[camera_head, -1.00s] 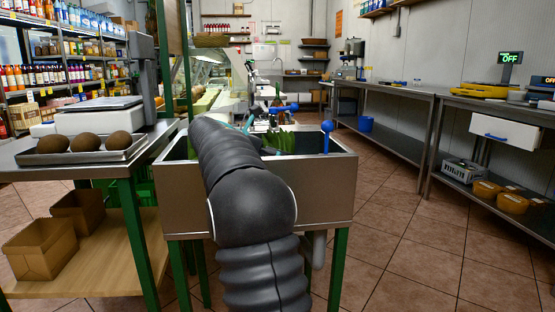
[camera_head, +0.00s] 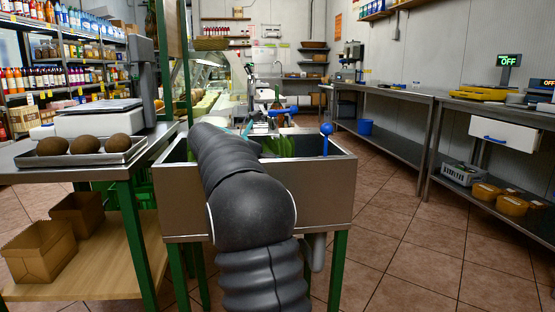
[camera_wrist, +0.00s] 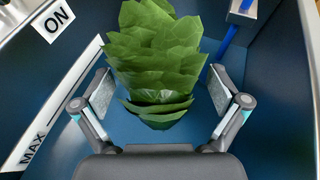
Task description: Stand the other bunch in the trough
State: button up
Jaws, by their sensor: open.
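A leafy green bunch (camera_wrist: 155,50) is inside the blue-lined trough (camera_wrist: 270,120) in the wrist view. Its stem end is not in sight, and I cannot tell whether it stands or leans. My gripper (camera_wrist: 158,100) is open, with one finger on each side of the lower leaves and a gap to both. In the head view the steel trough (camera_head: 325,195) has green leaves (camera_head: 278,146) showing above its rim, partly behind my arm. My gripper (camera_head: 268,120) is over the far part of the trough there. I cannot make out a second bunch.
A blue-knobbed rod (camera_head: 326,138) stands at the trough's right side. The wall carries an ON label (camera_wrist: 53,20) and a MAX mark (camera_wrist: 33,148). A table with a tray of brown round items (camera_head: 85,148) is to the left. Clear floor lies to the right.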

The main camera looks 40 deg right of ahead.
jog(key=p+v, duration=0.2)
jog(key=v, duration=1)
jog(key=shift+r, duration=0.15)
